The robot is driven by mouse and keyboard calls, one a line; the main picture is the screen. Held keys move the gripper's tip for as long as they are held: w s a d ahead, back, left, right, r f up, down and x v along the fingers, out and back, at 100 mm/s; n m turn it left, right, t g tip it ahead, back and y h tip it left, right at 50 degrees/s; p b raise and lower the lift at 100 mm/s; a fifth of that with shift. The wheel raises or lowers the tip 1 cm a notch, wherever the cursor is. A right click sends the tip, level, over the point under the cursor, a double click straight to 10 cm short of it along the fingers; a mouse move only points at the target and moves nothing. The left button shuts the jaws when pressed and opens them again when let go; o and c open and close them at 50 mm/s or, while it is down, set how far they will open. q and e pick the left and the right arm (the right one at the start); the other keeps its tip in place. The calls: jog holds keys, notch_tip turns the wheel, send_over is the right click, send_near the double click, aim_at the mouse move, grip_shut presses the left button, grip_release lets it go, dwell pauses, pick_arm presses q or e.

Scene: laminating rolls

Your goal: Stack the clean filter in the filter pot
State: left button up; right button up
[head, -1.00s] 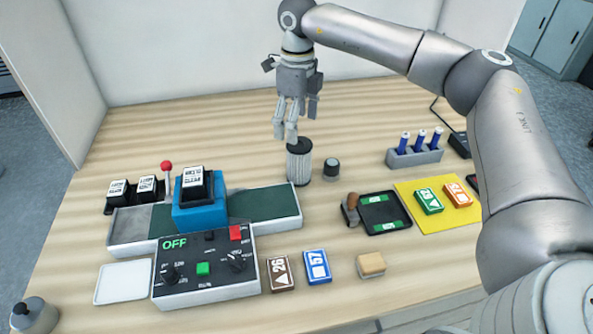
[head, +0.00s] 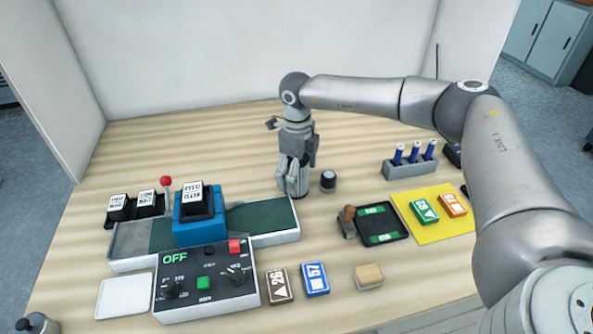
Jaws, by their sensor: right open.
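My right gripper (head: 292,192) points down at the back middle of the table, its fingers open. I cannot tell for sure which thing is the filter pot. My left gripper is not in view.
The laminator's blue block (head: 200,228) and control panel (head: 206,285), reading OFF, stand at left. A black tray (head: 380,225), yellow mat (head: 412,221) and grey rack with blue pens (head: 409,168) are at right. Cards (head: 315,280) and a tan block (head: 368,276) lie in front.

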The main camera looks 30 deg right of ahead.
jog(key=shift+f, duration=0.35)
jog(key=c, duration=1.1)
jog(key=shift+r, duration=0.1)
jog(key=shift+w+r+b, duration=0.1)
jog(key=shift+r+b, duration=0.25)
notch_tip(320, 180, up, 2)
jog(key=shift+r+b, duration=0.1)
jog(key=shift+b, duration=0.55)
jog(key=s+a+r+b, duration=0.1)
jog(key=s+r, duration=0.2)
jog(key=s, duration=0.1)
jog(key=s+a+r+b, duration=0.1)
jog(key=s+r, duration=0.2)
jog(key=s, duration=0.2)
jog(key=s+a+r+b, duration=0.1)
jog(key=s+r+b, duration=0.1)
jog(key=s+r, duration=0.2)
jog(key=shift+s+a, duration=0.15)
jog(key=shift+s, duration=0.25)
